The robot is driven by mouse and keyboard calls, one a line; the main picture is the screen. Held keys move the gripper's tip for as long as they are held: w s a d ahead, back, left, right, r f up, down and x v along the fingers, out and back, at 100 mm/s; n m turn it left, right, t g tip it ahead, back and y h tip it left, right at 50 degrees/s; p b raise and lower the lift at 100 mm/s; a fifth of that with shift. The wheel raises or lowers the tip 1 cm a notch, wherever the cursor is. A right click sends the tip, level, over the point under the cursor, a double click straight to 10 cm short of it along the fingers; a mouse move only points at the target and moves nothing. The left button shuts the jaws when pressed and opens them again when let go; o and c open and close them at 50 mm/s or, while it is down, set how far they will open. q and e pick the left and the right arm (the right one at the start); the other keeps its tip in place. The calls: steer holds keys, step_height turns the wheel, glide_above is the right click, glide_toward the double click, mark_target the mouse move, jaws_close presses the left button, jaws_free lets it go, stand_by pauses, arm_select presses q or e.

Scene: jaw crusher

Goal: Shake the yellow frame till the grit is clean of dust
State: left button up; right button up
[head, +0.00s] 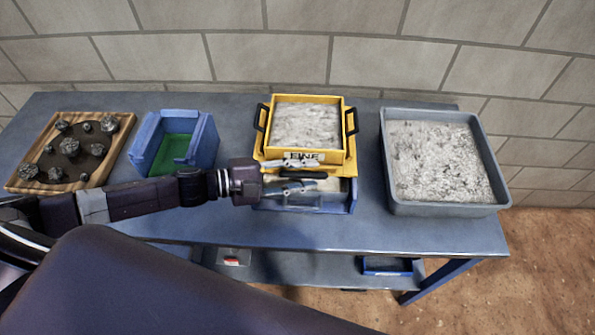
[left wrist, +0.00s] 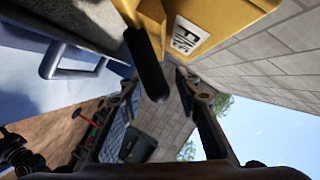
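The yellow frame (head: 350,150) stands near the middle of the bench, full of pale grey grit (head: 306,125), with a "FINE" label on its front. It also shows in the left wrist view (left wrist: 225,12). A dark front handle (left wrist: 148,68) sticks out from it. My left gripper (head: 290,176) is at the front of the frame, its fingers on either side of this handle. In the left wrist view the fingers (left wrist: 157,82) look apart, with gaps beside the handle. My right gripper is in neither view.
A blue tray (head: 352,200) sits under the frame. A grey tray of speckled grit (head: 395,207) stands to the right. To the left are a blue bin with a green inside (head: 145,135) and a wooden board with dark rocks (head: 120,130). A brick wall stands behind.

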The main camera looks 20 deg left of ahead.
arm_select(q)
steer(key=v, duration=1.2)
steer(key=shift+w, duration=0.1)
steer(key=b+x, duration=0.2)
steer(key=b, duration=0.1)
steer(key=b+x, duration=0.2)
steer(key=b, duration=0.1)
steer(key=shift+d+f+b, duration=0.1)
steer(key=shift+f+b, duration=0.15)
steer(key=shift+b, duration=0.1)
steer(key=shift+w+d+r, duration=0.15)
steer(key=shift+d+r, duration=0.1)
steer(key=shift+d, duration=0.05)
steer(key=shift+x, duration=1.05)
steer(key=shift+p+x, duration=0.55)
steer(key=shift+x, duration=2)
